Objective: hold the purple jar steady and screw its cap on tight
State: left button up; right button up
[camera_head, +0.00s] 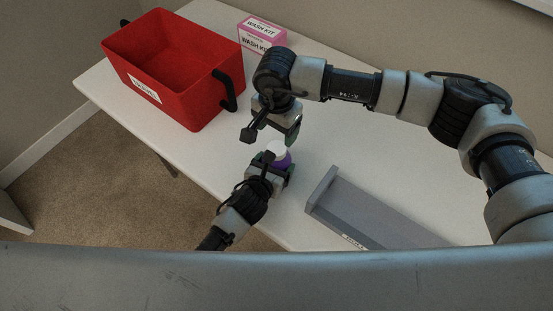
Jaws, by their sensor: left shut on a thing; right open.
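The purple jar (286,161) stands near the front edge of the white table, partly hidden by my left gripper. A white cap (277,148) shows at its top; I cannot tell how tightly it sits. My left gripper (279,170) is shut on the jar, with its fingers on either side of the body. My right gripper (281,128) is open just above and behind the cap, pointing down. I see no clear contact between the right fingers and the cap.
A red bin (188,98) with black handles stands at the table's back left. A grey tray (372,212) lies to the right of the jar. The table (330,130) between them is clear.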

aim_at(277, 148)
notch_tip(277, 148, down, 8)
jog(key=shift+r, duration=0.15)
dwell(0.4)
jog(key=c, duration=0.9)
jog(key=shift+m, duration=1.6)
jog(key=shift+c, duration=0.2)
jog(key=o, duration=1)
